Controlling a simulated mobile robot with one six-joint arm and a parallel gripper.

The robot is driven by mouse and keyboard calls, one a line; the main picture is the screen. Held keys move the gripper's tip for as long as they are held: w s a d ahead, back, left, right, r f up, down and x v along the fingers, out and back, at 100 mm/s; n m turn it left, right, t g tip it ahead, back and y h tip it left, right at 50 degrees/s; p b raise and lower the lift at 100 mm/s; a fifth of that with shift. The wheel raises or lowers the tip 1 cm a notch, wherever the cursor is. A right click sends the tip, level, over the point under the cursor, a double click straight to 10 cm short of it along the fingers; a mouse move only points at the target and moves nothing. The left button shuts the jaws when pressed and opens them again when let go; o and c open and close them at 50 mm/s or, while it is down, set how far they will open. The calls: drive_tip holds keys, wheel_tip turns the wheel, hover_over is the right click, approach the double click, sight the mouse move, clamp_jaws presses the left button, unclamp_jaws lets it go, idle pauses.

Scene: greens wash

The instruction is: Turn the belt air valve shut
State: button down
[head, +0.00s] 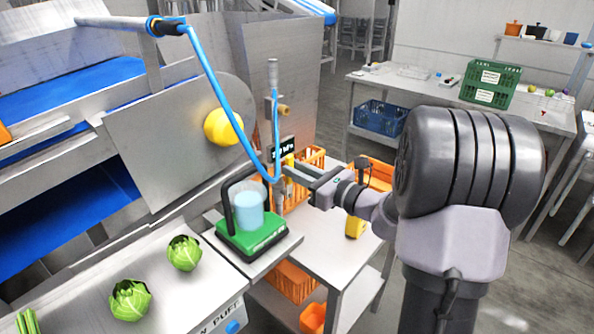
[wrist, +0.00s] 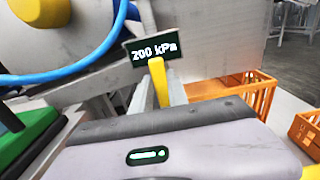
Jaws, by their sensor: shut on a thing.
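The belt air valve's yellow lever (wrist: 158,82) stands close to upright between my fingers in the wrist view. A small piece of the lever (head: 290,160) shows in the head view by the post with the blue hose. My gripper (head: 289,171) reaches in from the right and is shut on the lever; its fingers (wrist: 158,92) also show in the wrist view. A dark display (wrist: 154,50) right behind the lever reads 200 kPa. The valve body is mostly hidden behind my gripper.
A blue hose (head: 222,100) loops down close to my gripper. A green-based device with a clear vessel of blue liquid (head: 249,208) stands just left. Orange crates (head: 312,160) are behind. Cabbages (head: 184,253) lie on the front-left counter. A yellow knob (head: 223,127) is on the machine.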

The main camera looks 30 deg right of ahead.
idle(0.4)
drive_tip(key=w+d+f+m+p, duration=0.2)
drive_tip(key=d+f+m+p, duration=0.6)
drive_tip(key=m+p, duration=0.9)
drive_tip(key=shift+w+f+m, duration=0.3)
drive_tip(key=shift+w+m, duration=0.1)
drive_tip(key=shift+m, duration=0.1)
idle(0.4)
drive_tip(key=c, duration=1.3)
unclamp_jaws()
drive_tip(key=shift+s+d, duration=0.1)
